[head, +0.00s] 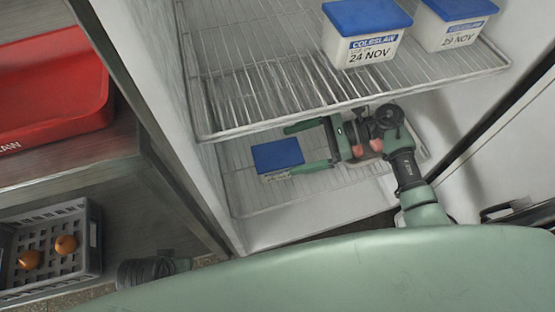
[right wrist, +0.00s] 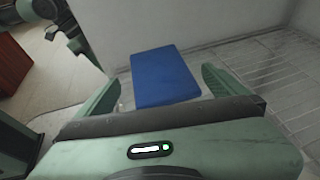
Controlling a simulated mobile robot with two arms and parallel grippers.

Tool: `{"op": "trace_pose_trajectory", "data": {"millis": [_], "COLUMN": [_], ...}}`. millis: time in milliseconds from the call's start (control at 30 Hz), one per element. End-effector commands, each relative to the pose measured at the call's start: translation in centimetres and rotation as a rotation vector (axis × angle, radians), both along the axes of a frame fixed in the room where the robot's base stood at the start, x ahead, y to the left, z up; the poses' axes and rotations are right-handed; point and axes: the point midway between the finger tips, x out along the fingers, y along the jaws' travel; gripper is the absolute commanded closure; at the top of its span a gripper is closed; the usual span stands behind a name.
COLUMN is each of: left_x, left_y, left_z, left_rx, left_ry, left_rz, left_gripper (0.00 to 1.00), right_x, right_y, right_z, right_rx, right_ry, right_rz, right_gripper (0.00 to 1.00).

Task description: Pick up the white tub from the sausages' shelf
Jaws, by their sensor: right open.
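The white tub with a blue lid (head: 278,154) stands on the lower wire shelf (head: 245,195) of the fridge. Pinkish sausages (head: 357,151) show on that shelf, partly hidden by my right gripper. My right gripper (head: 294,150) is open and reaches in from the right, its fingers pointing at the tub. In the right wrist view the blue lid (right wrist: 162,77) lies ahead, between the two open fingers. I cannot tell whether the fingers touch the tub. My left gripper is not clearly in view.
Two coleslaw tubs, one marked 24 NOV (head: 364,48) and one marked 29 NOV (head: 452,32), stand on the upper wire shelf (head: 240,100) above my right gripper. The fridge side wall (head: 165,80) is left of the tub. A red tray (head: 60,125) and grey crate (head: 95,235) are outside.

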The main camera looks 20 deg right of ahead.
Motion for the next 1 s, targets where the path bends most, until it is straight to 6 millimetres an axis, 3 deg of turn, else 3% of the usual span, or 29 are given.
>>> {"op": "trace_pose_trajectory", "data": {"millis": [200, 467, 800, 1000], "left_x": [0.0, 0.0, 0.0, 0.0], "left_y": [0.0, 0.0, -0.1, -0.1], "left_z": [-0.1, -0.1, -0.1, -0.1], "left_rx": [0.000, 0.000, -0.001, -0.001], "left_ry": [-0.001, -0.001, -0.001, -0.001], "left_rz": [0.000, 0.000, 0.000, 0.000], "left_gripper": [0.64, 0.64, 0.64, 0.64], "right_x": [0.4, 0.5, 0.5, 0.5], "right_y": [2.6, 2.8, 2.8, 2.8], "right_z": [-0.9, -1.0, -1.0, -0.9], "right_rx": [0.003, 0.001, 0.000, 0.003], "right_ry": [0.000, 0.000, 0.001, -0.001], "right_rz": [0.001, 0.000, 0.000, -0.001], "right_gripper": [0.00, 0.00, 0.93, 0.93]}}
